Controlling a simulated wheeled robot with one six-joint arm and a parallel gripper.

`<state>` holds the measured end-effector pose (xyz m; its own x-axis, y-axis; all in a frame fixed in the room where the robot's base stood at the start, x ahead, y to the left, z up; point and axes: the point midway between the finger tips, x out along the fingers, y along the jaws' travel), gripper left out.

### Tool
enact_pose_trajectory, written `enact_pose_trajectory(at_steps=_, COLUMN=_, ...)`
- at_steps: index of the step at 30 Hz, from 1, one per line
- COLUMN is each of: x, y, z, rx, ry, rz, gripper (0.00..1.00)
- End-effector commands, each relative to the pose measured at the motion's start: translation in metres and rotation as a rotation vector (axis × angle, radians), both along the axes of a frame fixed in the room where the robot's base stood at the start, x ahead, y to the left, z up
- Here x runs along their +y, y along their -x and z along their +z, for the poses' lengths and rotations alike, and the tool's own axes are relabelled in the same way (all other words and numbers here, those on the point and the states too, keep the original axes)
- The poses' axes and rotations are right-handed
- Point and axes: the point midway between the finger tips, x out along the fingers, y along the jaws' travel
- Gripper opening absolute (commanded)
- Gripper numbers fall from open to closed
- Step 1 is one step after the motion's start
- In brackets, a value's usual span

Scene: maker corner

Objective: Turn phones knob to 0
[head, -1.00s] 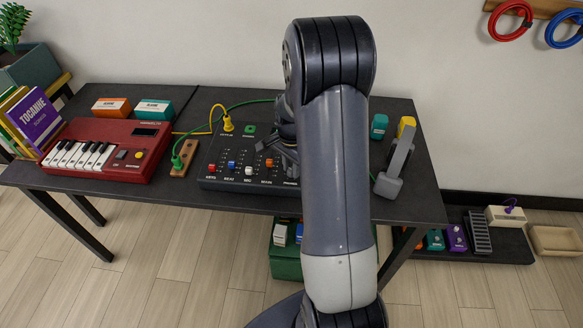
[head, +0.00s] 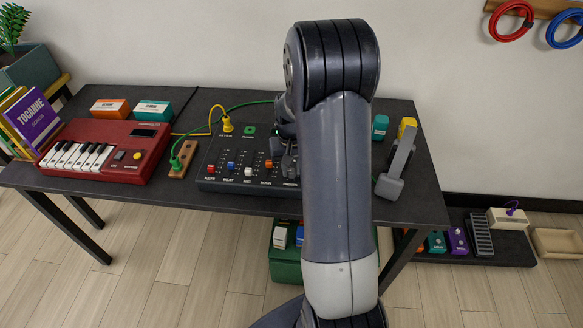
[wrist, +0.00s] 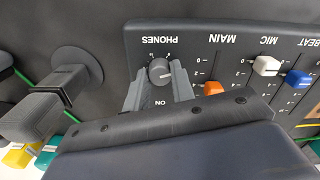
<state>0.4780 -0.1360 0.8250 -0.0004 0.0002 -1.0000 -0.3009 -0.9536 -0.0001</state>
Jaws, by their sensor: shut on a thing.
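The phones knob (wrist: 160,71) is a small round dark grey knob with a light line on top, under the upside-down PHONES label in the wrist view. My gripper (wrist: 160,80) has a grey finger on each side of it and is shut on it. I cannot read which mark the line points at. The knob sits on the dark mixer (wrist: 205,40), which is also on the table in the head view (head: 212,172). There, my gripper (head: 283,165) is over the mixer's right part, and my arm hides the knob.
Beside the knob are orange (wrist: 213,88), white (wrist: 266,65) and blue (wrist: 297,77) sliders. Green and yellow cables rise at the mixer's back. A red keyboard (head: 100,165) stands left. A grey-headed tool (head: 391,183) stands right of my arm on the dark table.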

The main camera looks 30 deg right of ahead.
Motion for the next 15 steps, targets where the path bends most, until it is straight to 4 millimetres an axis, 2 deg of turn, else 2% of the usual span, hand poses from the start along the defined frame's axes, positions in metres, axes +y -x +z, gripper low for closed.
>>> enact_pose_trajectory(at_steps=15, x=-0.0002, y=-0.0006, z=0.0006, rx=-0.002, ry=0.001, rz=0.475, gripper=0.01)
